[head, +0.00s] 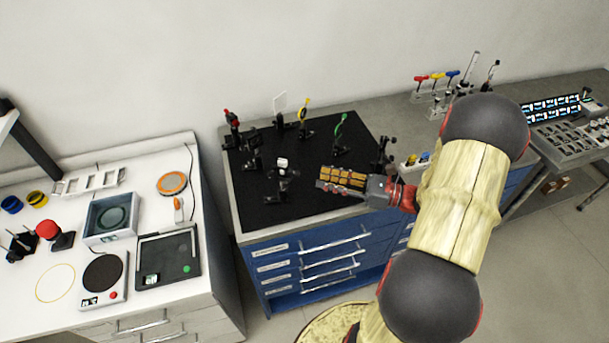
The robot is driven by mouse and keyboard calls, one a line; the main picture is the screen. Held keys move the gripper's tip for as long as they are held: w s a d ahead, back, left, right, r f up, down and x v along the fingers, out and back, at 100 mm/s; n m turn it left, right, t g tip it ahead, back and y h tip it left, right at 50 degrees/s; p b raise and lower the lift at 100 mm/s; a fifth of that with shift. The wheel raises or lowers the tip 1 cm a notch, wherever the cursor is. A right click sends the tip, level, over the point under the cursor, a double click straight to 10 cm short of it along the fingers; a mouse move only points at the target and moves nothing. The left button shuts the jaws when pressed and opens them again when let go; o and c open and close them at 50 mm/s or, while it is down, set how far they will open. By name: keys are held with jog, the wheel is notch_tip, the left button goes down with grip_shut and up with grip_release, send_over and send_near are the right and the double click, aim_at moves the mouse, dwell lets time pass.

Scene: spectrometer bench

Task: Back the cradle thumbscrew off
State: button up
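A small black mount (282,183) stands on the black optical board (262,213), with a white cylinder (282,163) at its top. It may be the cradle, but I cannot tell for certain. No thumbscrew can be made out at this size. My gripper (320,179) reaches in from the right over the board, pointing left. Its tips are a short way right of the black mount and look apart from it. The gold-padded fingers are seen from above, and I cannot tell whether they are open or shut. Nothing is visibly held.
Several optic posts stand along the board's back, including a green ring (340,127), a yellow-topped mount (304,108) and a red-topped mount (230,118). A dark mount (384,150) stands behind my gripper. The board's front left is clear. A white bench (60,315) holds instruments at left.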

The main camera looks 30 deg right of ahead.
aim_at(296, 173)
jog(key=x, duration=0.6)
jog(key=shift+w+a+b, duration=0.25)
jog(key=shift+w+b, duration=0.05)
jog(key=shift+b, duration=0.05)
jog(key=shift+c, duration=0.8)
grip_shut()
